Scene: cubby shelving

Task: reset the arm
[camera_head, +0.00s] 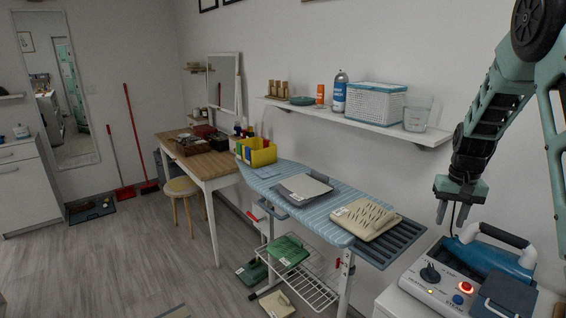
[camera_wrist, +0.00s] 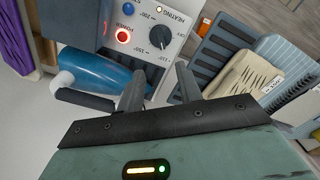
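My gripper (camera_head: 452,216) hangs from my arm at the right of the head view, pointing down above the steam station (camera_head: 455,285). Its two fingers stand apart with nothing between them. In the wrist view my gripper (camera_wrist: 158,88) also shows both fingers apart and empty. The steam station's panel (camera_wrist: 150,30), with a dial and a lit red button, lies beyond the fingertips. A blue iron (camera_head: 500,247) with a dark handle sits on the station.
A striped ironing board (camera_head: 290,190) stands left of the station, holding a grey flat item and a beige slotted item (camera_head: 365,218). A wall shelf (camera_head: 350,123) carries a white basket, bottles and a glass. A wooden table (camera_head: 205,160) and stool stand farther back. The floor at left is mostly clear.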

